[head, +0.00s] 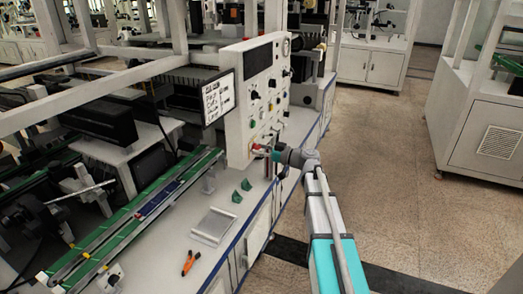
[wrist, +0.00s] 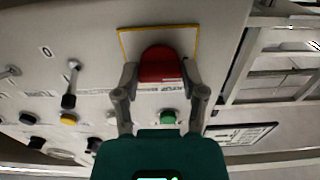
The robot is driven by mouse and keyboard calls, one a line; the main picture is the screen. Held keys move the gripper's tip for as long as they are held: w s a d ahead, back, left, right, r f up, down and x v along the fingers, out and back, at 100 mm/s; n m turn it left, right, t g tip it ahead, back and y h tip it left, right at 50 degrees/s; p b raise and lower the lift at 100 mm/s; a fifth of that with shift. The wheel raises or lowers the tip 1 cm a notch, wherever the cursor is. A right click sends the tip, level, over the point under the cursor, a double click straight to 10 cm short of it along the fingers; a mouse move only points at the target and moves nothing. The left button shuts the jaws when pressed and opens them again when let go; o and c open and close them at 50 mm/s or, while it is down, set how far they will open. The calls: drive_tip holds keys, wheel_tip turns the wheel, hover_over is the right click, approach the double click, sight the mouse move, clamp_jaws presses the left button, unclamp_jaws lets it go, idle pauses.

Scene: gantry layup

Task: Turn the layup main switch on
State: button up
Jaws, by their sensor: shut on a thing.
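The main switch appears as a red knob (wrist: 162,62) on a yellow-edged plate (wrist: 128,42) of the pale control panel in the wrist view. My gripper (wrist: 160,78) is shut on the red knob, with one finger on each side of it. In the head view my gripper (head: 272,153) is at the lower part of the upright control panel (head: 235,130). The knob is mostly hidden there. I cannot tell from the frames whether the switch is on or off.
A green button (wrist: 168,117), a yellow button (wrist: 68,119) and several dark knobs sit close by on the panel. A monitor (head: 218,97) stands left of the panel. The bench holds orange-handled pliers (head: 190,263) and green blocks. The floor (head: 390,180) to the right is clear.

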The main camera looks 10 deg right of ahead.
drive_tip(key=shift+a+m, duration=0.1)
drive_tip(key=shift+m, duration=0.3)
drive_tip(key=m, duration=1.2)
drive_tip(key=shift+m, duration=0.3)
drive_tip(key=m, duration=0.4)
drive_tip(key=shift+m, duration=0.3)
drive_tip(key=o, duration=1.1)
drive_tip(key=shift+a, duration=0.1)
drive_tip(key=shift+o, duration=0.2)
